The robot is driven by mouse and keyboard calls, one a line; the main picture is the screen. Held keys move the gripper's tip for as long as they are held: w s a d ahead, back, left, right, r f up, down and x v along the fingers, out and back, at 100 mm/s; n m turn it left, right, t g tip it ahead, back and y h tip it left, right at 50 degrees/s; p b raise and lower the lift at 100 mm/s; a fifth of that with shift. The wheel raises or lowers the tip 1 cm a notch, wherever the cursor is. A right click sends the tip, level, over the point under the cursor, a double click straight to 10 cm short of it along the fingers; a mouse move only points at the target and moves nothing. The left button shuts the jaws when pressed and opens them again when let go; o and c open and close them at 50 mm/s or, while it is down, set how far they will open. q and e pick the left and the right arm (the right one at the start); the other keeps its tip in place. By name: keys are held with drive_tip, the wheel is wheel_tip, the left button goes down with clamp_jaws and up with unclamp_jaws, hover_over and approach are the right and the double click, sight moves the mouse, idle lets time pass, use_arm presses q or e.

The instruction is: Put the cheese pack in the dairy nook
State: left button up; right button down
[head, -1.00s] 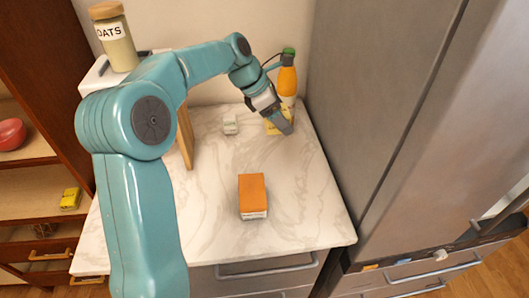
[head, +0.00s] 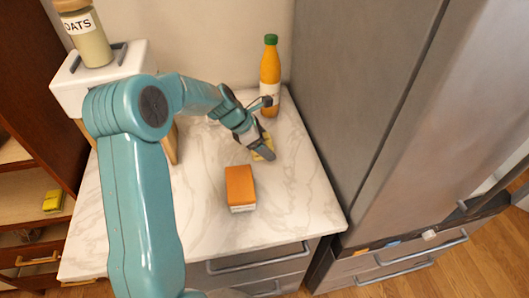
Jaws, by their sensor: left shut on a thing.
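The cheese pack (head: 257,155), a small yellow block, shows at the far part of the marble counter (head: 205,220), mostly hidden behind my left gripper (head: 265,153). That gripper points down and is shut on the pack. I cannot tell whether the pack still touches the counter. My right gripper is not in view. I cannot make out the dairy nook here.
An orange juice bottle (head: 270,75) with a green cap stands behind my left gripper. An orange box (head: 240,187) stands nearer on the counter. A tall grey fridge (head: 345,110) walls off the right.

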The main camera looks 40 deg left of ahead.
use_arm(q)
drive_tip(key=f, duration=0.5)
drive_tip(key=shift+w+a, duration=0.2)
drive_tip(key=shift+w, duration=0.05)
drive_tip(key=shift+s+d+r, duration=0.1)
drive_tip(key=shift+s+r, duration=0.05)
drive_tip(key=shift+s, duration=0.05)
drive_tip(key=shift+f, duration=0.2)
drive_tip(key=o, duration=1.2)
drive_tip(key=shift+w, duration=0.15)
drive_tip(key=shift+r, duration=0.1)
